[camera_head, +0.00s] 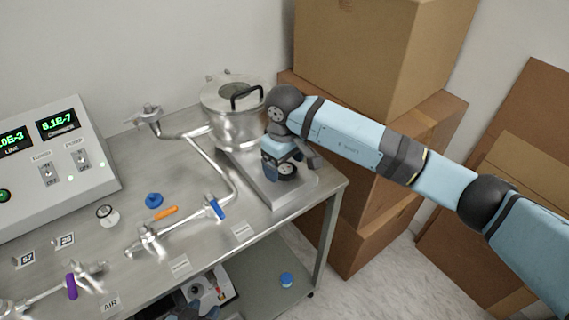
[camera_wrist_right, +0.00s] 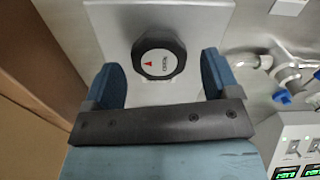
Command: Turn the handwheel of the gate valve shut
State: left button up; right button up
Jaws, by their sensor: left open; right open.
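The handwheel is a dark, many-sided knob (camera_wrist_right: 158,54) with a white face, small lettering and a red mark. It sits on a flat metal plate (camera_wrist_right: 108,20) and also shows in the head view (camera_head: 287,170), partly covered by my gripper. My right gripper (camera_wrist_right: 161,64) is open. Its two blue fingers stand on either side of the knob, with a visible gap on each side.
A steel pot-like chamber (camera_head: 232,112) with a black handle stands behind the plate. Pipes with a blue lever (camera_head: 214,208), an orange lever (camera_head: 166,213) and a purple lever (camera_head: 71,287) cross the bench. A control box (camera_head: 62,150) is at left; cardboard boxes (camera_head: 355,45) crowd the right.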

jog(key=shift+f, duration=0.6)
jog(key=c, duration=0.9)
